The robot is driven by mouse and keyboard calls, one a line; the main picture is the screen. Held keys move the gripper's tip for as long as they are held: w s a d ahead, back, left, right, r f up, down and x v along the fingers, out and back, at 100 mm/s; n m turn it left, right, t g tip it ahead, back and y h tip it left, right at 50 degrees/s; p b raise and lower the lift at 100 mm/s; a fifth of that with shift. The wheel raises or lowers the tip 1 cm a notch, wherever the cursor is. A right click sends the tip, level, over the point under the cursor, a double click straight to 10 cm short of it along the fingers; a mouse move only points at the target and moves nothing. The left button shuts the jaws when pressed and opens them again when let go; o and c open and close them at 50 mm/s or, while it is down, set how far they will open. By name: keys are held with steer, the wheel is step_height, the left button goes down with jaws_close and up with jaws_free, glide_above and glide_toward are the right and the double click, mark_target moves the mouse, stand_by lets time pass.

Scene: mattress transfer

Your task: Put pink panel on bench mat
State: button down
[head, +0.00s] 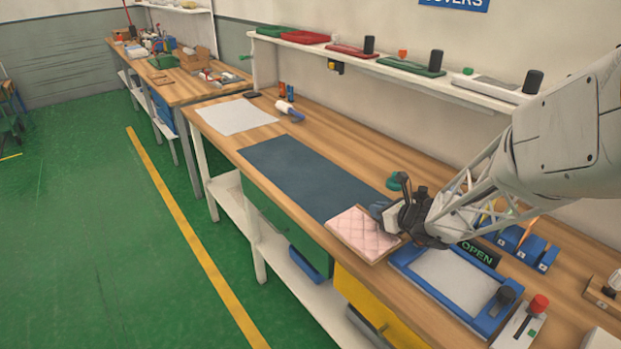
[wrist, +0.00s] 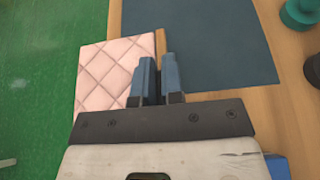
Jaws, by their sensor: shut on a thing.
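The pink panel (head: 355,236) is a flat, quilted square with a thin brown edge. It shows at the left in the wrist view (wrist: 108,68). My gripper (head: 383,212) is shut on the panel's edge, with one blue finger on each side of it in the wrist view (wrist: 158,72). The bench mat (head: 305,172) is a dark blue sheet lying flat on the wooden bench. It also shows in the wrist view (wrist: 215,40). The panel is at the mat's near end by the bench's front edge. I cannot tell whether it touches the mat or bench.
A blue-framed tray (head: 455,282) with an OPEN sign (head: 480,254) sits right of the panel. A green-topped object (head: 398,181) stands just behind my gripper. A white sheet (head: 235,116) and a roll (head: 289,111) lie beyond the mat. The mat's far part is clear.

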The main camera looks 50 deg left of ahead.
steer(key=shift+a, duration=0.1)
stand_by(0.3)
steer(key=w+a, duration=0.3)
steer(key=a, duration=0.1)
steer(key=w+a+f, duration=0.1)
steer(key=w+a, duration=0.2)
steer(key=a, duration=0.1)
steer(key=w+a, duration=0.4)
steer(key=shift+w+f, duration=0.1)
steer(key=shift+f, duration=0.15)
steer(key=shift+f, duration=0.1)
steer(key=shift+f, duration=1.65)
steer(key=shift+f, duration=0.15)
steer(key=c, duration=1.2)
jaws_free()
steer(key=shift+c, duration=0.2)
steer(key=shift+v, duration=6)
